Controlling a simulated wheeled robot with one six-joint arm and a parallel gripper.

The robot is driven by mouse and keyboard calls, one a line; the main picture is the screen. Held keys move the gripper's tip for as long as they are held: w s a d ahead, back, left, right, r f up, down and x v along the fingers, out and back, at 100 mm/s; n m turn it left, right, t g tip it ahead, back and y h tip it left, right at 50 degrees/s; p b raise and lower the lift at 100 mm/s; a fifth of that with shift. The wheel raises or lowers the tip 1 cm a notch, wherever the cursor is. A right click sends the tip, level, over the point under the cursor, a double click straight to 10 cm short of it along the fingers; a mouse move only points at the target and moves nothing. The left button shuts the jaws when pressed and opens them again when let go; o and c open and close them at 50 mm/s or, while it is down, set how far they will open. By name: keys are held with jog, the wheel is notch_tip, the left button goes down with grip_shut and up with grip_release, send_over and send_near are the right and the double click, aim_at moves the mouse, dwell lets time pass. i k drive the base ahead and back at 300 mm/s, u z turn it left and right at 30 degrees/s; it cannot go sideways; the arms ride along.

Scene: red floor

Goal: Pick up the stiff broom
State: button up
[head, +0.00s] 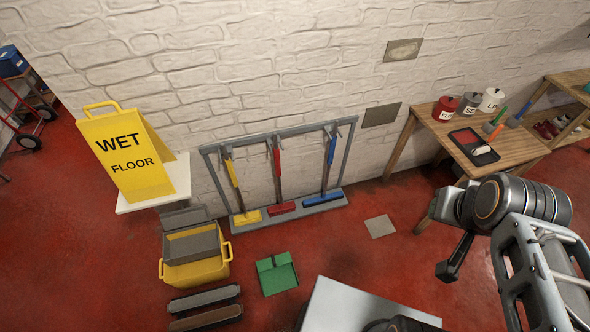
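Three long-handled brooms hang upright in a grey rack (210,150) against the white brick wall. The left one is the yellow broom (233,175), the middle one the red broom (277,165) and the right one the blue broom (331,150). Their heads rest at the rack's base. I cannot tell which is the stiff one. My gripper (452,270) is at the right, dark, pointing down above the floor and well apart from the rack. Its fingers are too unclear to show whether it is open.
A yellow wet-floor sign (128,155) stands on a white surface at left. A yellow bucket (205,272), dark bars (205,300) and a green dustpan (277,273) lie before the rack. A wooden table (510,150) with tins is at right.

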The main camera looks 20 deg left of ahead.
aim_at(289, 206)
jog(key=i, duration=2)
jog(key=u, duration=4.25)
